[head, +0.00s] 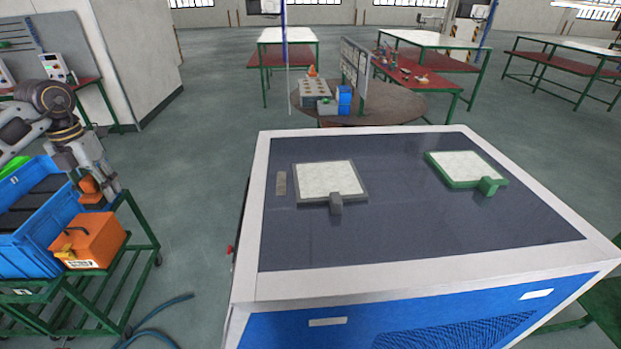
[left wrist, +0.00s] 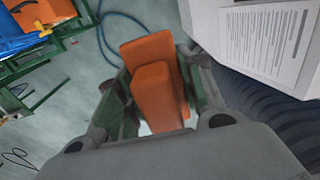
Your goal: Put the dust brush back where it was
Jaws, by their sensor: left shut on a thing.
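My left gripper (head: 97,188) is at the left of the head view, shut on the orange dust brush (head: 90,187). It holds the brush in the air, in front of the blue crate and above the orange box in the picture. In the left wrist view the orange brush (left wrist: 155,90) sits between the two fingers; its bristles cannot be made out. My right gripper is not in view.
An orange box with a handle (head: 97,240) and a blue crate (head: 20,252) stand on a green cart (head: 150,225) at left. The large blue-and-white generator cabinet (head: 420,235) fills the right foreground. A blue hose (head: 160,308) lies on the floor between them.

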